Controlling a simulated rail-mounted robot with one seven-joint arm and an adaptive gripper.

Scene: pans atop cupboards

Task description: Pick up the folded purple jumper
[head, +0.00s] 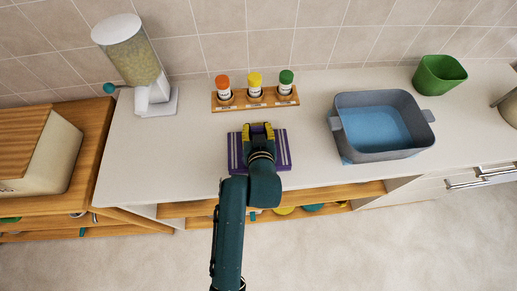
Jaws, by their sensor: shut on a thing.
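The folded purple jumper (282,150) lies on the pale countertop, with light stripes near its left and right edges. My gripper (258,127) is over the middle of the jumper, its yellow-marked fingers pointing toward the back of the counter. It is shut on the jumper. My gripper and wrist hide the middle of the jumper, so the gripped spot does not show. I cannot tell whether the jumper is raised off the counter.
Behind the jumper stands a wooden rack (255,98) with three colour-capped jars. A grey-blue basin (345,140) is to the right, a green container (439,74) beyond it. A cereal dispenser (136,62) stands at left. Counter on both sides of the jumper is clear.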

